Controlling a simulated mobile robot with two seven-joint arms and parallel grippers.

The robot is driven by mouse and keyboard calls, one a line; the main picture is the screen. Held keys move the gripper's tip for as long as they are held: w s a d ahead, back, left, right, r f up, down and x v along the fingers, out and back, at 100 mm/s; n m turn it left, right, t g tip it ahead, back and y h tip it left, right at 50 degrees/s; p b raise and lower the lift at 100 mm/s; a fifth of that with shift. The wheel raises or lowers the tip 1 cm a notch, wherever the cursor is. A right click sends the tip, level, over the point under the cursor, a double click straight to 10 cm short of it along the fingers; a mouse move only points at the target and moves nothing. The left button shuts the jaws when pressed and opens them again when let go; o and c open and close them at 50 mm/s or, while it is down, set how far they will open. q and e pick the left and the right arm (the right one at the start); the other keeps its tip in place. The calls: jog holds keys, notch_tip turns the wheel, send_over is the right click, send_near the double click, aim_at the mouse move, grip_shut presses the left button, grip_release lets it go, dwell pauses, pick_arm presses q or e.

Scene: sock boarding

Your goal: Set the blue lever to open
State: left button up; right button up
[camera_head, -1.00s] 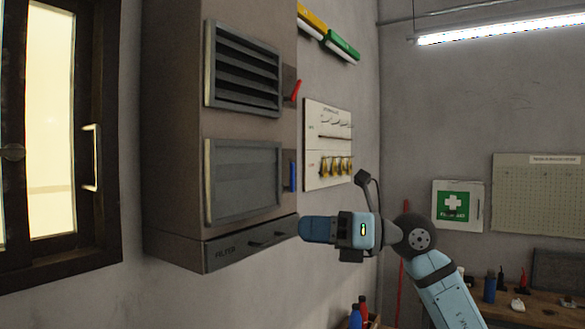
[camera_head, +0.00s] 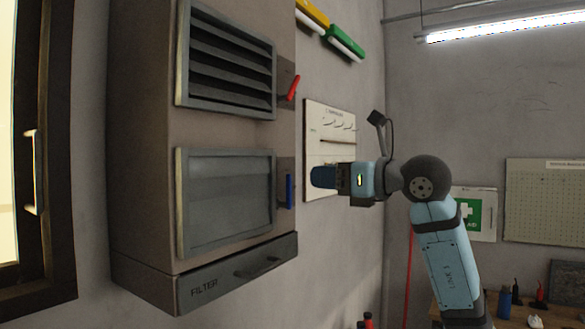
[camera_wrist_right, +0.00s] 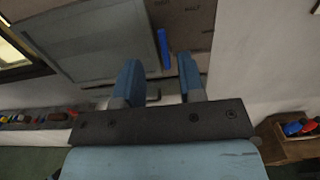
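The blue lever (camera_head: 289,190) hangs straight down on the right side of the wall cabinet (camera_head: 140,150), beside the lower grey panel (camera_head: 225,200). It also shows in the right wrist view (camera_wrist_right: 164,48), ahead of and between my fingers. My right gripper (camera_head: 322,177) points left toward the lever, a short gap away from it. In the right wrist view my right gripper (camera_wrist_right: 160,82) has its two blue fingers apart with nothing between them. My left gripper is not in view.
A red lever (camera_head: 293,87) sits tilted beside the upper louvred panel (camera_head: 228,55). A drawer marked FILTER (camera_head: 240,272) is below. A board with hooks (camera_head: 330,120) is on the wall behind my gripper. A bench (camera_head: 540,316) stands at lower right.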

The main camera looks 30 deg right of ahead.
aim_at(291, 175)
jog(key=p+x, duration=0.2)
jog(key=x, duration=0.5)
jog(key=shift+w, duration=0.35)
grip_shut()
